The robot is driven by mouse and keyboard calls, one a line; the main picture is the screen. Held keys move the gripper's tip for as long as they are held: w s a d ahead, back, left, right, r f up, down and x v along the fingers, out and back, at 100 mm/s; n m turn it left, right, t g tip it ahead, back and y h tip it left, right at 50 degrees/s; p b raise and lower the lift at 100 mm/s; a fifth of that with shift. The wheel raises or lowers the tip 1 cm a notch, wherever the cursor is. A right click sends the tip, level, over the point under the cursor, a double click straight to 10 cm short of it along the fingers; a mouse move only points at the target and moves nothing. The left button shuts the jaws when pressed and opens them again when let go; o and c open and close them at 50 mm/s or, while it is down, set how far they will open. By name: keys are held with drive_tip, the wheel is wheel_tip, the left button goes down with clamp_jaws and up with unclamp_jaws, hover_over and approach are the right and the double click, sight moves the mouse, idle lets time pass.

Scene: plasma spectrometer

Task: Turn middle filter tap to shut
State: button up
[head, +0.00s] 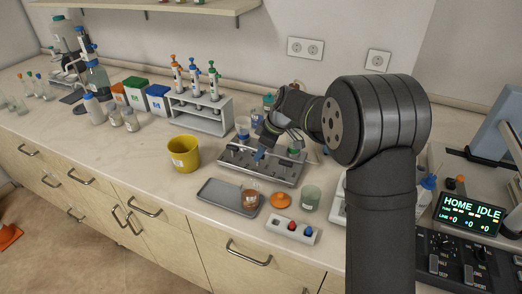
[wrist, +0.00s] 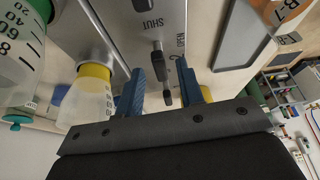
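The grey metal filter manifold (head: 235,163) stands mid-bench in the head view, and its plate (wrist: 140,20) fills the upper middle of the wrist view. The plate carries the words SHUT and OPEN. A black tap (wrist: 157,58) with a dark lever end (wrist: 168,97) shows beside these words. My gripper (wrist: 160,70) has its two blue fingers apart, one on each side of this tap; contact is not clear. In the head view, my gripper (head: 260,153) is low over the manifold, and my arm hides part of the row. I cannot tell which tap of the row this is.
A yellow-collared funnel cup (wrist: 94,85) stands close to the left finger, with a green-capped one (wrist: 22,45) beyond. The bench front-left is clear.

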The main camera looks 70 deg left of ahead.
drive_tip(key=shift+f, duration=0.1)
clamp_jaws()
drive_tip(key=shift+s+m+y, duration=0.1)
drive_tip(key=shift+m+y, duration=0.2)
drive_tip(key=shift+m, duration=0.3)
unclamp_jaws()
drive_tip(key=v, duration=1.7)
drive_tip(key=shift+r, duration=0.35)
